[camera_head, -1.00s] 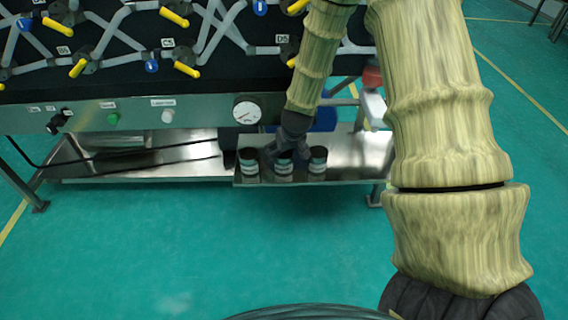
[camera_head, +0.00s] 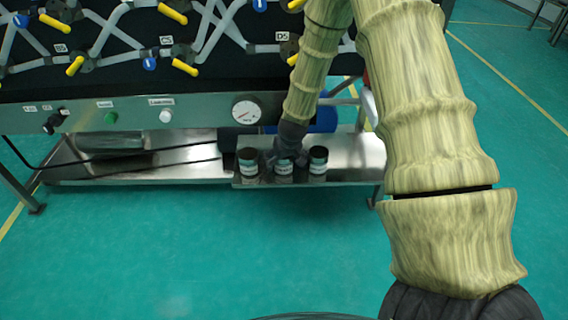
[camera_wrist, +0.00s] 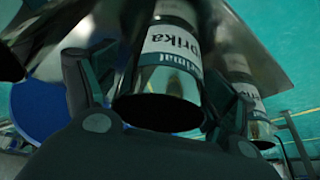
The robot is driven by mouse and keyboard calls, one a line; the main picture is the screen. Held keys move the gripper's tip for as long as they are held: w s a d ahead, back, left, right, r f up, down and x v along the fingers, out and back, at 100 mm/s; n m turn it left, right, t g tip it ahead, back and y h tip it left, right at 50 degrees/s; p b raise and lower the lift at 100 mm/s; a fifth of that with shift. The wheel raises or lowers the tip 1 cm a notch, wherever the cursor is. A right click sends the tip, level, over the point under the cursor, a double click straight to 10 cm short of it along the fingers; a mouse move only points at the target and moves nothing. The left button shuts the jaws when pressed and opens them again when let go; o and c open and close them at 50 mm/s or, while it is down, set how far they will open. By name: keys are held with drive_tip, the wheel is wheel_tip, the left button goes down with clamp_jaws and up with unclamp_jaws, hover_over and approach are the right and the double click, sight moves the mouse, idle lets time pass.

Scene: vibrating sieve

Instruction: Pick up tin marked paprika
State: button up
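The tin marked paprika (camera_wrist: 172,62) stands in the middle of the wrist view, with "prika" legible on its white label and its dark end towards my wrist. My gripper (camera_wrist: 160,100) is open, with one finger on each side of this tin; whether either touches it is unclear. In the head view, three dark tins with white labels stand in a row on the metal shelf (camera_head: 345,172). My gripper (camera_head: 287,150) is low behind the middle tin (camera_head: 284,171), which appears to be the paprika one. The fingertips are partly hidden there.
Another tin (camera_wrist: 243,88) stands close on the right in the wrist view. In the head view, the left tin (camera_head: 248,166) and right tin (camera_head: 318,165) flank the middle one. The sieve's panel with a gauge (camera_head: 246,112) overhangs behind. Open green floor lies in front.

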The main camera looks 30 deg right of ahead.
drive_tip(key=c, duration=0.9)
